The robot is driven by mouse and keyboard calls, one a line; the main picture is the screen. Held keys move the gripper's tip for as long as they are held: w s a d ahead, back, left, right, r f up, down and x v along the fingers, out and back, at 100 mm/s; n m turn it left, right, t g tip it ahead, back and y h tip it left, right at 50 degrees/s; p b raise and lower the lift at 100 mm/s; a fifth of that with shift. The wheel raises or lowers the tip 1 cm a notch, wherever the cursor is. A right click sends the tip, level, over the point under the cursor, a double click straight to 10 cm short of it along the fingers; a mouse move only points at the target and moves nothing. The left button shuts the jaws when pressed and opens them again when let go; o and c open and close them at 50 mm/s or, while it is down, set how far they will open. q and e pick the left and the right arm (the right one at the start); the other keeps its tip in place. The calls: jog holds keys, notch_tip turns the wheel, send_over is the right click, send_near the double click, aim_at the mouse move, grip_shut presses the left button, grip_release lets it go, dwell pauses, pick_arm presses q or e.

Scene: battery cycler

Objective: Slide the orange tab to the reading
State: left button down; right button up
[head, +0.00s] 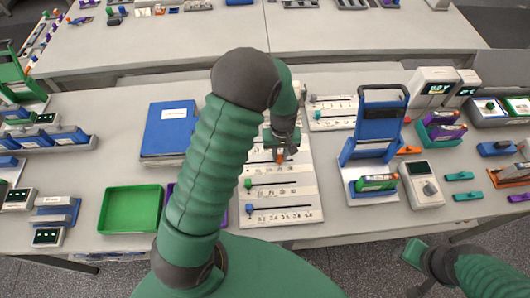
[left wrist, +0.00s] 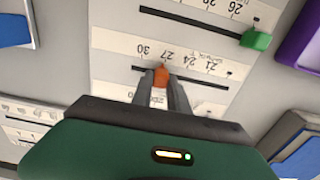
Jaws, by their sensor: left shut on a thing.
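The orange tab (head: 280,157) sits on a slotted scale on the white slider board (head: 300,215). In the left wrist view the orange tab (left wrist: 160,75) stands between my left gripper's fingertips (left wrist: 163,83), close to the printed 27, with 30 to its left and 24 and 21 to its right. My left gripper (head: 281,149) is shut on the tab. The wrist housing hides the lower part of the board. My right arm shows at the bottom right; its gripper (head: 414,253) shows only partly, and its jaws cannot be made out.
A green tab (head: 248,184) and a blue tab (head: 249,208) sit on neighbouring scales. A green tray (head: 131,209) and a blue binder (head: 169,130) lie to the left. A blue stand (head: 378,120) and a handheld meter (head: 421,184) with a screen stand to the right.

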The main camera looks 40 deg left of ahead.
aim_at(280, 156)
pick_arm(q)
jog(key=shift+s+f, duration=0.15)
jog(key=shift+s, duration=0.15)
jog(key=c, duration=1.6)
grip_release()
jog(key=o, duration=0.3)
jog(key=shift+w+d, duration=0.1)
jog(key=shift+r, duration=0.2)
jog(key=shift+w+r, duration=0.1)
jog(key=shift+r, duration=0.2)
notch_tip(280, 156, up, 16)
jog(key=shift+r+b, duration=0.1)
jog(key=shift+b, duration=0.3)
